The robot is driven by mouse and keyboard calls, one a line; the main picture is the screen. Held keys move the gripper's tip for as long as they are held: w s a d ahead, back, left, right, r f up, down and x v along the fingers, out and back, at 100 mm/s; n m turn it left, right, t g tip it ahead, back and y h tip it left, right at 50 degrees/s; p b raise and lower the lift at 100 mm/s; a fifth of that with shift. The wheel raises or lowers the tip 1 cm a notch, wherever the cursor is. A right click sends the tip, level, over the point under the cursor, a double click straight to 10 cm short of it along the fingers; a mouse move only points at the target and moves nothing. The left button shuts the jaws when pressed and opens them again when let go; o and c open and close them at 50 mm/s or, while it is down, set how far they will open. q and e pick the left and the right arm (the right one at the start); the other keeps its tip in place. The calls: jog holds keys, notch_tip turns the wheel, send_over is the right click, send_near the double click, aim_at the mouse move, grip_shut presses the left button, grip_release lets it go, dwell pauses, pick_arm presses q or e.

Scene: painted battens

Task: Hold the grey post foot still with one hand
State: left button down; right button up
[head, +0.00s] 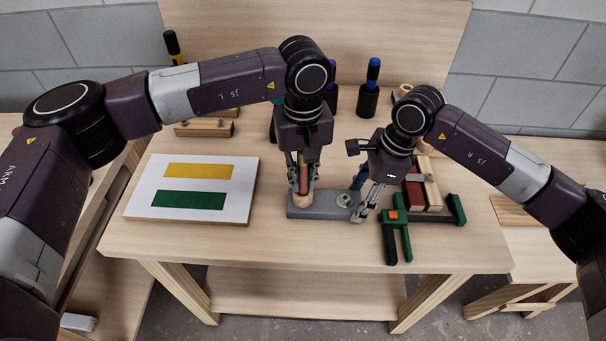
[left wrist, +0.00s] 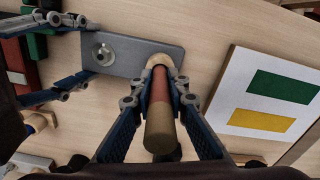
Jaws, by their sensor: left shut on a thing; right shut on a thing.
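The grey post foot (head: 325,208) is a flat plate near the front middle of the table, with a round metal bolt (head: 343,200) on its right part. It also shows in the left wrist view (left wrist: 140,56). My left gripper (head: 303,187) is shut on a round wooden post with a red band (left wrist: 160,84), which stands upright at the foot's left end. How deep the post's lower end sits is hidden. My right gripper (head: 364,212) is shut on the foot's right end, its fingers on either side of the plate in the left wrist view (left wrist: 78,55).
A white board (head: 145,190) with yellow and green bars lies to the left. A green and black clamp (head: 392,241) and red and pale battens (head: 432,190) lie to the right. A blue-topped tool in a black holder (head: 368,98) stands behind.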

pick_arm(q)
jog(key=shift+f, duration=0.25)
jog(key=c, duration=1.8)
grip_release()
notch_tip(320, 180, up, 12)
pick_arm(e)
jog(key=o, duration=2)
jog(key=shift+c, duration=0.2)
